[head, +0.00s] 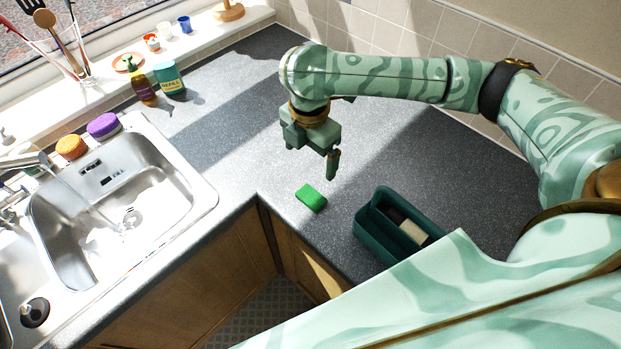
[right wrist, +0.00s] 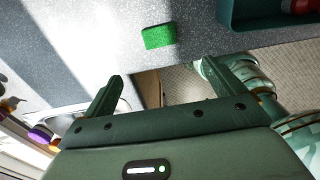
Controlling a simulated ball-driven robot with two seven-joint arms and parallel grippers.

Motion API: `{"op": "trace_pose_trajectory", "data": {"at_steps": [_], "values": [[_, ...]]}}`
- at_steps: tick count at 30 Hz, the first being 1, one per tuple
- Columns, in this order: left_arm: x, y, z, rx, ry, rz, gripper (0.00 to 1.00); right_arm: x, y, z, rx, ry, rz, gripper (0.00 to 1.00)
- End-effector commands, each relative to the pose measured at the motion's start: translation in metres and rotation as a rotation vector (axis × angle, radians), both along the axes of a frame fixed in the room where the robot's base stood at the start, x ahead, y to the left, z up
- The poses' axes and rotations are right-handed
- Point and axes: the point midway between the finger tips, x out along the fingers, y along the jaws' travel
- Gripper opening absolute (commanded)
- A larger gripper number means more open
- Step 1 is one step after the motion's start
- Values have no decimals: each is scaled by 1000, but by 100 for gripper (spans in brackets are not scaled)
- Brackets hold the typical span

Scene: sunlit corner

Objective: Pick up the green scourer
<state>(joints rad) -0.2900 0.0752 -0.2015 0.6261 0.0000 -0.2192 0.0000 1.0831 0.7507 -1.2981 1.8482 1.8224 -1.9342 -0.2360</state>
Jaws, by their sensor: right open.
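The green scourer (head: 311,198) lies flat on the dark grey worktop, between the sink and the dark green caddy. It also shows in the right wrist view (right wrist: 158,36), beyond my fingertips and roughly between them. My right gripper (head: 332,165) is above the worktop, up and to the right of the scourer in the head view. In the right wrist view its two fingers (right wrist: 113,83) stand wide apart with nothing between them. It is apart from the scourer. My left gripper is in neither view.
The dark green caddy (head: 368,224) stands right of the scourer, holding a pale block and other items. The steel sink (head: 205,196) is at left, with an orange sponge (head: 70,146) and a purple sponge (head: 103,125) on its back edge. Bottles (head: 168,79) stand behind. The worktop around the scourer is clear.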

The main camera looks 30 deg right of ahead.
Motion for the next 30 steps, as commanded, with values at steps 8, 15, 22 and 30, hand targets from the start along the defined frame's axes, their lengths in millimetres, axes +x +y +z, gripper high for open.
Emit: {"op": "trace_pose_trajectory", "data": {"at_steps": [8, 15, 22, 30], "values": [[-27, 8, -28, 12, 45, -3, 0, -1, 0, -72, 1, 7, -3, 94], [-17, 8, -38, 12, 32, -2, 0, 0, 1, -104, 1, 3, -1, 94], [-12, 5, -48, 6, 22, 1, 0, 2, -1, -124, 1, 3, -3, 94], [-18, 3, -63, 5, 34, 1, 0, 5, -2, -158, 0, 0, 0, 94]]}}
